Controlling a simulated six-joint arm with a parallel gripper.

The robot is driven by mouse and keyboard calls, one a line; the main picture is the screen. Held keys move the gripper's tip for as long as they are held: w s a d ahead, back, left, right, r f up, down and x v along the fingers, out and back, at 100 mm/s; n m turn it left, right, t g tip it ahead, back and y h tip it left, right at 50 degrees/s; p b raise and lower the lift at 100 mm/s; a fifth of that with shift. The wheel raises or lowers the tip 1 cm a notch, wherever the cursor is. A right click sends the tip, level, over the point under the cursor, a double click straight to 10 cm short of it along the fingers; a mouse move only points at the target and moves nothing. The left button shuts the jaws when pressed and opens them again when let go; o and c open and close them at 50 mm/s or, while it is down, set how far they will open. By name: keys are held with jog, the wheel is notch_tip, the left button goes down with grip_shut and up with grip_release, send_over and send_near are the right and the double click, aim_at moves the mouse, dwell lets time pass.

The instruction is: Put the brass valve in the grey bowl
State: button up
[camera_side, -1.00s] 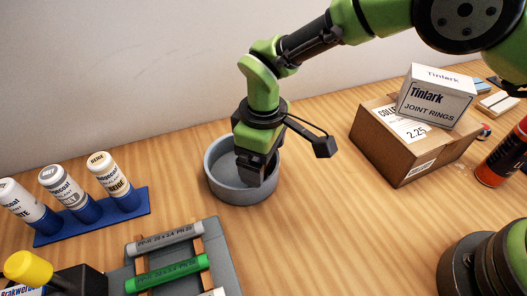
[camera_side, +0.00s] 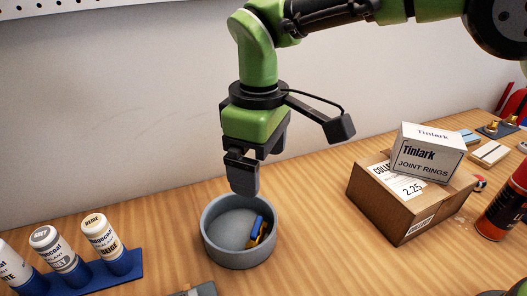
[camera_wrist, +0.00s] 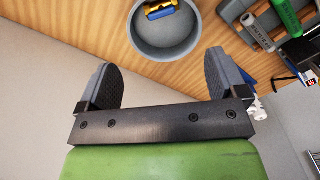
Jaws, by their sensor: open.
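The brass valve (camera_side: 257,234), with a blue part, lies inside the grey bowl (camera_side: 212,235) against its right inner wall. In the wrist view the valve (camera_wrist: 161,10) lies in the bowl (camera_wrist: 143,42), near the top edge of the picture. My gripper (camera_side: 243,180) is above the bowl, apart from the valve. In the wrist view my gripper (camera_wrist: 160,82) shows its two fingers wide apart with nothing between them.
To the right stands a cardboard box (camera_side: 395,212) with a white Tinlark box (camera_side: 428,153) on top. Sealant tubes (camera_side: 108,243) stand in a blue rack at the left. A red bottle (camera_side: 503,210) is at the right edge. Bare wood lies between bowl and cardboard box.

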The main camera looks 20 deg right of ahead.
jog(key=shift+r, duration=0.3)
jog(key=shift+r, duration=0.1)
jog(key=s+d+r+m+t+y, duration=0.1)
jog(key=s+d+r+m+t, duration=0.15)
jog(key=d+r, duration=0.45)
jog(key=s+d+r+m+t+y, duration=0.1)
jog(key=s+d+r+m, duration=0.25)
jog(key=d+r, duration=0.3)
jog(key=s+d+f+m+t, duration=0.1)
jog(key=s+d+m+t, duration=0.2)
jog(key=s+d+m, duration=0.4)
jog(key=s+d, duration=0.1)
jog(key=s, duration=0.5)
jog(key=shift+d+t, duration=0.35)
jog(key=shift+d, duration=0.05)
